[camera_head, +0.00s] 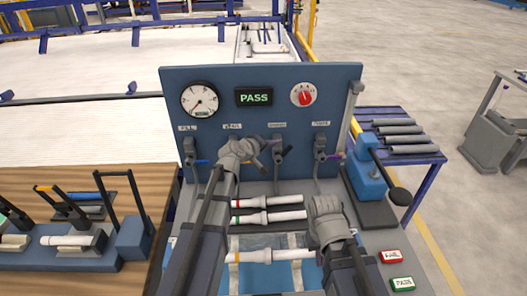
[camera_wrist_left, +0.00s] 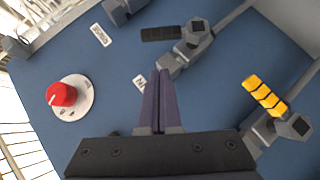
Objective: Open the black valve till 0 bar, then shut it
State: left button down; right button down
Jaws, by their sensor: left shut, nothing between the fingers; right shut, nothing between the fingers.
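The black valve (camera_head: 285,150) is on the blue panel, right of my left gripper in the head view. In the left wrist view its black handle (camera_wrist_left: 161,33) sticks out sideways from the grey valve body. My left gripper (camera_head: 259,160) is shut and empty in front of the panel. Its purple fingers (camera_wrist_left: 160,72) point toward the black valve's pipe; I cannot tell whether they touch it. My right gripper (camera_head: 325,205) is shut and empty, low in front of the panel. The white gauge (camera_head: 200,99) is at upper left; its reading is too small to tell.
A yellow-handled valve (camera_wrist_left: 265,95) sits beside my left fingers. A red knob (camera_head: 305,97) and a PASS display (camera_head: 254,97) are on the panel. Other valves stand at left (camera_head: 190,148) and right (camera_head: 320,155). White pipes (camera_head: 270,217) lie below.

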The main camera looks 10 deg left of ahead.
aim_at(283, 154)
pick_arm(q)
jog(key=shift+w+d+f+b, duration=0.25)
jog(key=shift+d+f+b, duration=0.3)
jog(key=shift+d, duration=0.25)
jog(key=shift+w+d+f+b, duration=0.25)
jog(key=shift+d+f+b, duration=0.1)
jog(key=shift+d+f, duration=0.35)
jog(key=shift+d+r, duration=0.1)
jog(key=shift+d, duration=0.05)
jog(key=shift+d+p, duration=0.1)
jog(key=shift+p, duration=0.3)
